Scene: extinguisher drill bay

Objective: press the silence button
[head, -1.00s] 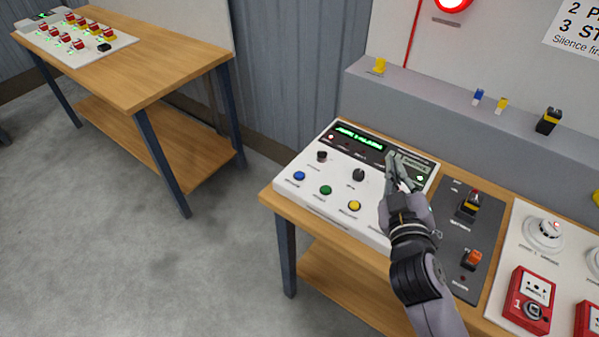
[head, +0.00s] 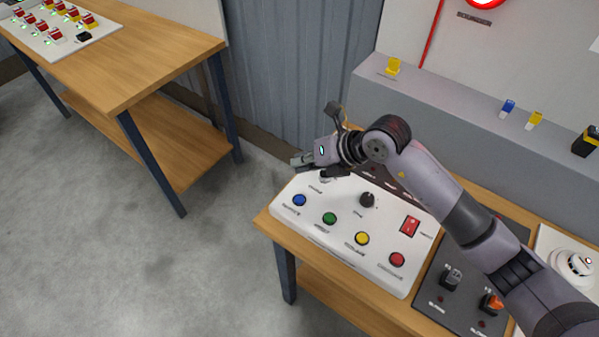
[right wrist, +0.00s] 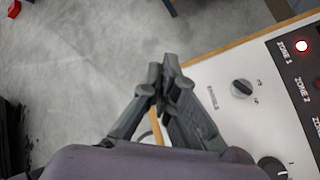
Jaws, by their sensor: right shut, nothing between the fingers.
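The white control panel (head: 330,235) lies on a wooden bench. It carries a blue button (head: 299,200), a green button (head: 329,218), a yellow button (head: 362,238) and a red button (head: 397,259) along its front. Their labels are too small to read, so I cannot tell which is the silence button. My right gripper (head: 301,160) is shut and empty above the panel's back left corner, behind the blue button. My right arm hides most of the display. In the right wrist view the shut fingertips (right wrist: 171,90) hang over the panel's edge. My left gripper is out of view.
A grey ledge (head: 450,115) runs behind. Another bench (head: 150,60) is at the left, with open floor between.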

